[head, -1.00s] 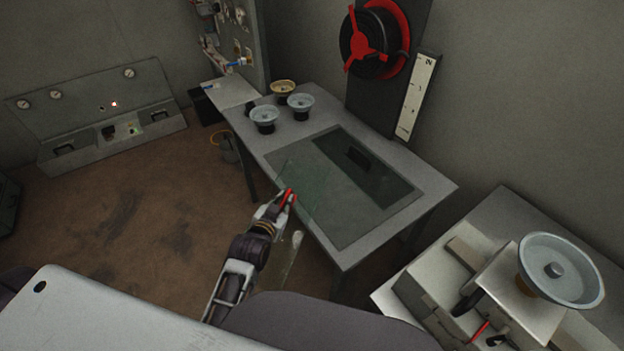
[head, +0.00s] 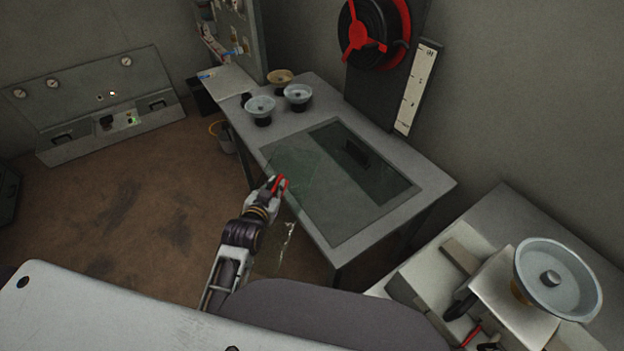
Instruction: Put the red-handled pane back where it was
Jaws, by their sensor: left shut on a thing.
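My left gripper (head: 277,184) is shut on the red handle (head: 281,186) of a clear glass pane (head: 297,166). The pane is see-through and its outline is faint. It shows over the near left part of the framed opening (head: 340,240) in the grey table. I cannot tell whether it touches the frame. The right part of the opening looks darker and has a black handle (head: 357,152) in it. My right gripper is not in view.
Two pale bowls (head: 260,107) (head: 298,96) and a yellowish bowl (head: 280,79) stand at the table's far left end. A red-and-black wheel (head: 365,40) and a white scale strip (head: 417,88) are behind. A bench with a large dish (head: 556,279) is at right.

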